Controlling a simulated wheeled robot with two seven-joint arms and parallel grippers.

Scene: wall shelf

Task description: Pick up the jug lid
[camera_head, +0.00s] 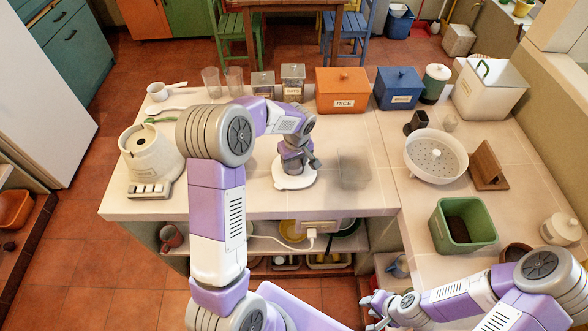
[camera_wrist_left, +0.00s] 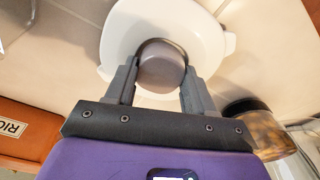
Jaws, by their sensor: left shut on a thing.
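The jug lid is a white disc with a grey knob (camera_head: 282,181), low over the counter in the head view. It also fills the upper middle of the left wrist view as a white lid (camera_wrist_left: 215,45) with a round grey knob (camera_wrist_left: 162,68). My left gripper (camera_head: 298,166) is shut on the knob, with its two fingers (camera_wrist_left: 160,92) on either side of it. I cannot tell whether the lid touches the counter. My right gripper (camera_head: 372,312) is open and empty, low in front of the counter. A clear, faint container (camera_head: 353,171) stands right of the lid.
A white appliance (camera_head: 150,152) with buttons stands left. Glasses (camera_head: 212,82), jars (camera_head: 292,83), an orange rice box (camera_head: 341,91) and a blue box (camera_head: 398,88) line the back. A white colander (camera_head: 436,157) and green bin (camera_head: 462,225) stand right.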

